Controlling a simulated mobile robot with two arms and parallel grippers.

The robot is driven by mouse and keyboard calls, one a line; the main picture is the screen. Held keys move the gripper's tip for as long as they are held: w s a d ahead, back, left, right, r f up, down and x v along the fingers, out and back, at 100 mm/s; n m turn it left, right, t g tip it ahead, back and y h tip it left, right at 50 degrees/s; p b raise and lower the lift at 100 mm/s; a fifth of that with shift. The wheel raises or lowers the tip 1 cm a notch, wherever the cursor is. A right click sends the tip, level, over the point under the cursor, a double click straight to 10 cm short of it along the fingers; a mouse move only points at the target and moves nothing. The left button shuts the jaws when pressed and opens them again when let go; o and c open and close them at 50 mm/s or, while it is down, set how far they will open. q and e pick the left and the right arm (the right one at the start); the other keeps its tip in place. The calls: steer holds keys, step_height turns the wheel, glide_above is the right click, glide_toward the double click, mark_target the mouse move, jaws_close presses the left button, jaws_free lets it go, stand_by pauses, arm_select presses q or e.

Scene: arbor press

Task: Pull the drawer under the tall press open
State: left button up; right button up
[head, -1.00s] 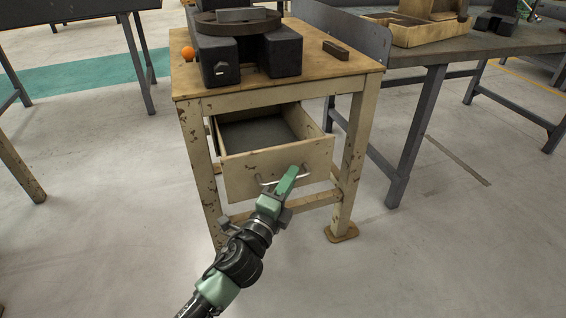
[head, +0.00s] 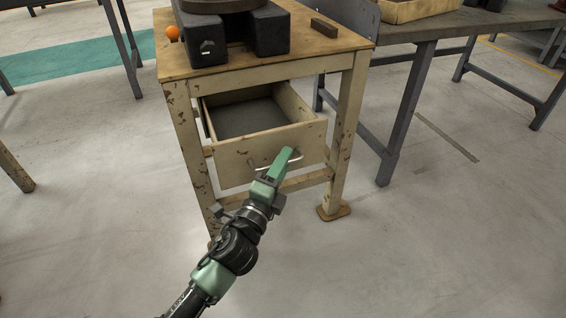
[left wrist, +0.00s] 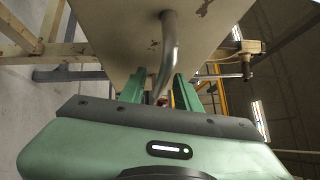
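The drawer (head: 270,154) under the tall press is a worn cream box with a grey floor. It stands partly open below the wooden-topped stand (head: 335,47). Its curved metal handle (head: 292,159) is on the front face. My left gripper (head: 281,161) is at the handle. In the left wrist view the handle (left wrist: 169,45) runs between the two green fingers (left wrist: 158,85), which look closed around it. The exact contact is partly hidden. The press (head: 232,32) shows only its dark base, cut off at the top. My right gripper is not in view.
An orange ball (head: 172,32) and a dark bar (head: 324,27) lie on the stand's top. A grey workbench (head: 470,25) with a wooden tray (head: 410,10) stands at the right. The floor (head: 420,250) in front and to the right is clear.

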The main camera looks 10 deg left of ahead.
arm_select(q)
steer(key=v, duration=0.7)
steer(key=shift+s, duration=0.35)
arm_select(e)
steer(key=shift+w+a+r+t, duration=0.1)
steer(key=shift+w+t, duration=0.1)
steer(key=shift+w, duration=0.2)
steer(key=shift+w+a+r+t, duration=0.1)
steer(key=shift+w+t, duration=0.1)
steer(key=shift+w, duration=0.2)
arm_select(q)
steer(key=shift+a, duration=0.15)
